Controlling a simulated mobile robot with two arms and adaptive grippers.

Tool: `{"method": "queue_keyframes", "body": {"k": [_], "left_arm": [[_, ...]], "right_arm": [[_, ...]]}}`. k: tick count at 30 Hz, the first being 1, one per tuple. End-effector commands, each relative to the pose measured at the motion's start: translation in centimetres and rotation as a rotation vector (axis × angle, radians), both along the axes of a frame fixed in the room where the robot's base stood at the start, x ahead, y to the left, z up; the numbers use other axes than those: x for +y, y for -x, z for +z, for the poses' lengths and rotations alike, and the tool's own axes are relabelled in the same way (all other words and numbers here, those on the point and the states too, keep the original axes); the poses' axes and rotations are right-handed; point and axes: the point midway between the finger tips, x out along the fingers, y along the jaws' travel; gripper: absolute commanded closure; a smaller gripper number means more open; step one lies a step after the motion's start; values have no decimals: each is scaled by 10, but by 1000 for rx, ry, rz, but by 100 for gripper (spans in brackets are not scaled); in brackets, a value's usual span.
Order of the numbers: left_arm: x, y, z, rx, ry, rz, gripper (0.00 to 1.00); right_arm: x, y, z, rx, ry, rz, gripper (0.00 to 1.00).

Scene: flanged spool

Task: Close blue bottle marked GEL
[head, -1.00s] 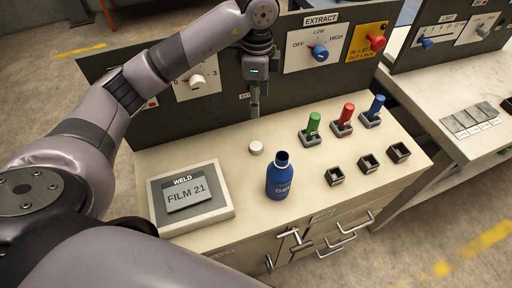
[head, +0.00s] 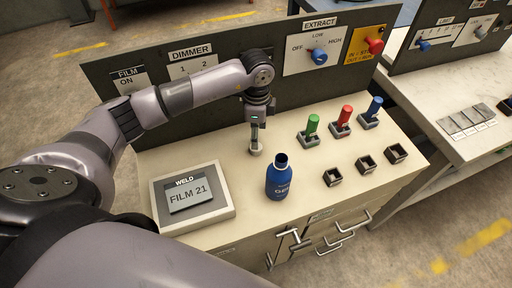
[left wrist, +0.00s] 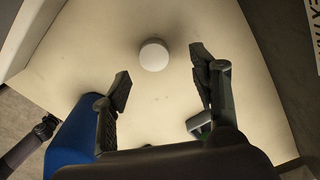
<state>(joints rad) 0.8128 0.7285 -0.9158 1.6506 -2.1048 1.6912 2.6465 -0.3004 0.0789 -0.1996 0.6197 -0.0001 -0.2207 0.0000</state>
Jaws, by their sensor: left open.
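The blue bottle (head: 279,180) stands upright on the cream worktop with its dark mouth open; its pale lettering is only partly legible, and it also shows at the lower left in the left wrist view (left wrist: 72,130). A round white cap (left wrist: 154,55) lies on the worktop behind and left of the bottle in the head view, partly hidden there by my gripper. My left gripper (head: 256,146) points down just over the cap. In the left wrist view its fingers (left wrist: 158,84) are open and empty, with the cap beyond the gap between the tips.
A FILM 21 display box (head: 192,197) sits left of the bottle. Green (head: 312,126), red (head: 345,114) and blue (head: 374,107) handles stand at the right, behind several small dark sockets (head: 366,163). A dark control panel (head: 222,75) rises along the back edge.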

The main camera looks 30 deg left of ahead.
Motion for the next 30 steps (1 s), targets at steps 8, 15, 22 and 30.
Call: {"method": "queue_keyframes", "body": {"k": [8, 15, 22, 30], "left_arm": [[-2, 7, -19, 6, -1, 0, 44], [-3, 7, -49, 1, 0, 0, 44], [-3, 7, -52, 0, 1, -1, 44], [-2, 7, -51, 0, 0, 0, 53]], "right_arm": [[1, 0, 12, 0, -1, 0, 60], [1, 0, 17, 0, -1, 0, 60], [1, 0, 16, -1, -1, 0, 60], [1, 0, 16, -1, -1, 0, 60]]}}
